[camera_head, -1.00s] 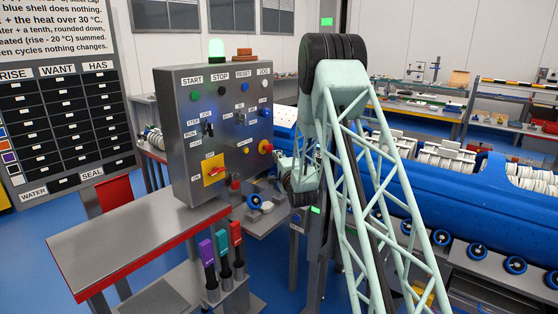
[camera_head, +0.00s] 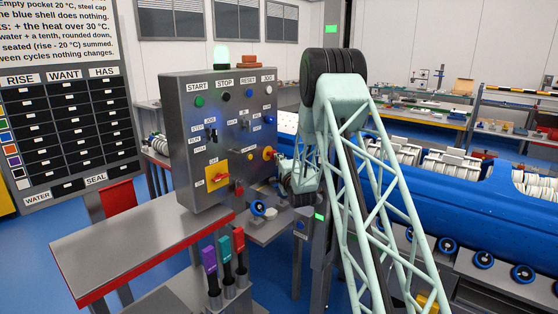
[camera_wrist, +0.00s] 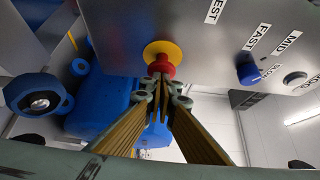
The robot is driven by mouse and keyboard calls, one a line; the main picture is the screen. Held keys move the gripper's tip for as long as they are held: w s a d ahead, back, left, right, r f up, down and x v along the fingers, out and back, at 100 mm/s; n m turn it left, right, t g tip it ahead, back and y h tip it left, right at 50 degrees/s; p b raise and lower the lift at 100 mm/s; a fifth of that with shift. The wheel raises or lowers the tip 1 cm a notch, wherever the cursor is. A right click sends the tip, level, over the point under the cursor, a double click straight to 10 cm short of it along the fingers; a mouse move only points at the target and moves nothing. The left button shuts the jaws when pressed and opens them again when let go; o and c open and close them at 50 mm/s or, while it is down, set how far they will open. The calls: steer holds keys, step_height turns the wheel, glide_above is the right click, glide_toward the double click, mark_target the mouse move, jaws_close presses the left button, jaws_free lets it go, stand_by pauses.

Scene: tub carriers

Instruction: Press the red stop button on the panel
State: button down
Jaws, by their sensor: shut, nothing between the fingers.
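The grey control panel (camera_head: 205,130) stands left of my arm in the head view. A red mushroom button with a yellow collar (camera_head: 268,153) sits at its lower right edge. In the wrist view the red button (camera_wrist: 161,67) is just ahead of my fingertips, its yellow collar behind it. My gripper (camera_wrist: 159,84) is shut and empty, its tips at the button's face; I cannot tell whether they touch it. In the head view my gripper (camera_head: 281,160) is small and partly hidden beside the panel. The button under the STOP label (camera_head: 227,96) is black.
A yellow plate with a red switch (camera_head: 216,175) is on the panel's lower left. A blue knob (camera_wrist: 248,70) is right of the button in the wrist view. A red-edged bench (camera_head: 140,245) stands in front, and a long blue machine (camera_head: 440,205) is at right.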

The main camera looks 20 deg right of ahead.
steer(key=shift+w+a+b, duration=0.35)
steer(key=shift+w+b, duration=0.05)
steer(key=shift+w, duration=0.3)
steer(key=shift+r, duration=0.1)
